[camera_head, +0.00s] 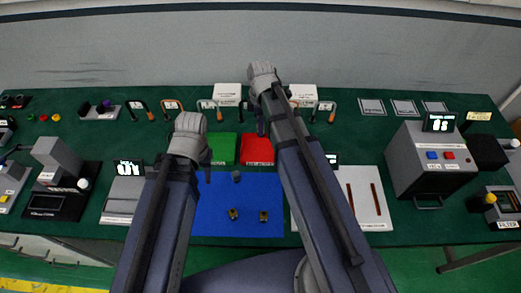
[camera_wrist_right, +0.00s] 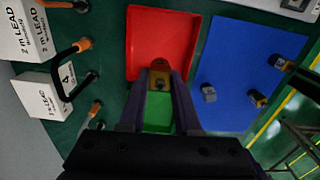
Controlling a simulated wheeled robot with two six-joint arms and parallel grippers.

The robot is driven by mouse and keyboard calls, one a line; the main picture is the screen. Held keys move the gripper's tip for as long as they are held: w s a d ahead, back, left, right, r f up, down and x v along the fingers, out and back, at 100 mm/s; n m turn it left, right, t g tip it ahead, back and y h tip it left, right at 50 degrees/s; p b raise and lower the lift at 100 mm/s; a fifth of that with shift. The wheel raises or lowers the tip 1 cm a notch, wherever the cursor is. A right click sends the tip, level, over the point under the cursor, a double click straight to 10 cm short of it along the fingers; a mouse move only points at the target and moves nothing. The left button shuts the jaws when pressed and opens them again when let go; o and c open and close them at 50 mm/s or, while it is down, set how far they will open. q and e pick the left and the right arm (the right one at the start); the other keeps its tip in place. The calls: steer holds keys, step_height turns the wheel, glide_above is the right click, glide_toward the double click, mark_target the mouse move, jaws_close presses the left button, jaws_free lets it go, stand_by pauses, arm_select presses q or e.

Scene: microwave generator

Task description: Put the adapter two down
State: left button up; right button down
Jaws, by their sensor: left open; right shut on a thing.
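My right gripper (camera_head: 261,128) is shut on a small brass-coloured adapter (camera_wrist_right: 159,77). In the right wrist view the adapter sits between the fingertips, in front of the near edge of the red tray (camera_wrist_right: 150,35), beside the green tray (camera_wrist_right: 158,126). I cannot tell its height above them, and it is hidden in the head view. Two more brass adapters, one left (camera_head: 233,213) and one right (camera_head: 263,216), and a small grey block (camera_head: 236,176) rest on the blue mat (camera_head: 215,222).
A grey instrument (camera_head: 430,160) stands at right, and a white panel with brown strips (camera_head: 365,210) lies right of the blue mat. My forearms cover part of the middle.

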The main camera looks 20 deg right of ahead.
arm_select(q)
step_height(320, 180, down, 10)
steer(key=b, duration=1)
steer(key=shift+f, duration=0.1)
arm_select(e)
step_height(320, 180, down, 10)
steer(key=shift+f, duration=0.15)
arm_select(q)
steer(key=shift+f, duration=0.1)
arm_select(e)
steer(key=c, duration=1.1)
jaws_free()
steer(key=o, duration=0.5)
